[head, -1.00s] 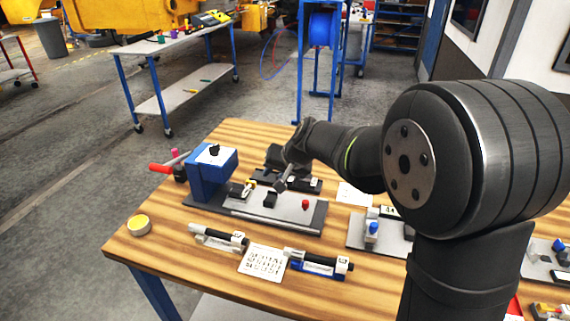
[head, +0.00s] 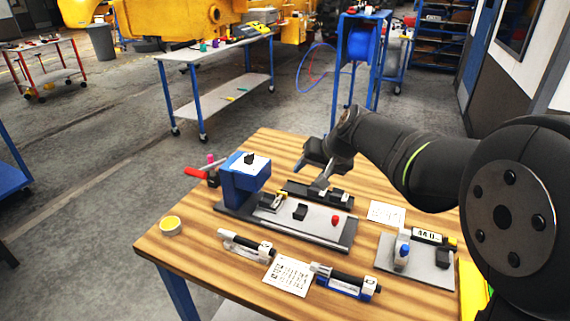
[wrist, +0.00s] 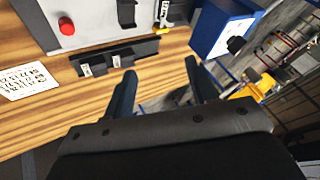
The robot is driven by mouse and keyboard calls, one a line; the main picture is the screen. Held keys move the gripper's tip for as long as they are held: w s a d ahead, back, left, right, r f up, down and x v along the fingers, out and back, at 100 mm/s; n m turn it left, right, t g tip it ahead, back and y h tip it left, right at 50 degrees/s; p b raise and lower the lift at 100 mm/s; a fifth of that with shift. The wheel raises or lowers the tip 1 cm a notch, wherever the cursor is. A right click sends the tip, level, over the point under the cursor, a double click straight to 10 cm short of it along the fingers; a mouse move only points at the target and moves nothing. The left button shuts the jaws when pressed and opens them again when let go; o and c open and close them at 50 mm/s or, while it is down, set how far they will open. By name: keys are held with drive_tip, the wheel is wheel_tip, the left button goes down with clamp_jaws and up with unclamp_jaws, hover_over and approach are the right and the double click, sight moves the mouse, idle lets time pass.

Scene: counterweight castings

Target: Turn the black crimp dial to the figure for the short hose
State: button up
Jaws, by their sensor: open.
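The black crimp dial (head: 249,158) sits on a white plate on top of the blue press head (head: 247,186), at the left end of a grey base. In the wrist view the dial (wrist: 236,44) shows at the right on the blue box (wrist: 215,30). Its setting is too small to read. My gripper (head: 322,184) is over the back of the base, right of the dial and apart from it. In the wrist view its two fingers (wrist: 163,86) are spread with nothing between them. Two hose pieces, a left one (head: 246,244) and a right one (head: 345,281), lie at the table's front.
A printed card (head: 288,275) lies between the hoses; another card (head: 386,213) lies right of the base. A red button (head: 335,220) and black blocks sit on the base. A yellow tin (head: 171,226) stands front left.

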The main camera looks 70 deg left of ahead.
drive_tip(key=s+a+r+n+h, duration=0.1)
drive_tip(key=s+a+r+n, duration=0.4)
drive_tip(key=a+r, duration=0.15)
drive_tip(key=n+h, duration=0.2)
drive_tip(key=n, duration=0.2)
approach(249, 155)
drive_tip(key=shift+t, duration=0.3)
drive_tip(key=x, duration=0.8)
drive_tip(key=shift+s+a+f, duration=0.2)
drive_tip(key=shift+s+f, duration=0.05)
drive_tip(key=shift+f, duration=0.05)
drive_tip(key=c, duration=1)
drive_tip(key=shift+s+m+t+y, duration=0.1)
drive_tip(key=shift+m+t+y, duration=0.5)
drive_tip(key=shift+m, duration=1.4)
drive_tip(key=o, duration=1)
drive_tip(key=shift+h, duration=0.3)
